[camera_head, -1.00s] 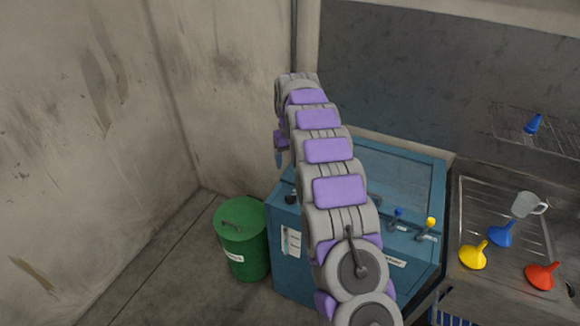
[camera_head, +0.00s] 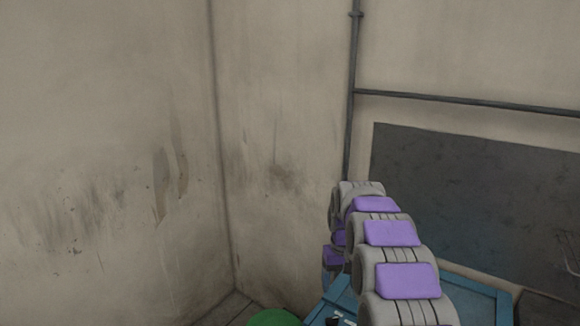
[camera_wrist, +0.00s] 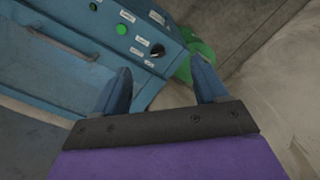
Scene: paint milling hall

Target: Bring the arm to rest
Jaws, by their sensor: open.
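My gripper (camera_wrist: 162,88) shows in the wrist view with its two blue fingers apart and nothing between them. It is open and empty. In the head view my grey and purple arm reaches up and away over the cabinet (camera_head: 462,292).
A green drum stands left of the cabinet; only its top (camera_head: 274,318) shows in the head view, and part of it (camera_wrist: 203,45) behind the fingers in the wrist view. Stained walls (camera_head: 100,150) meet in a corner. A dark panel (camera_head: 470,195) and pipes (camera_head: 460,100) are on the back wall.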

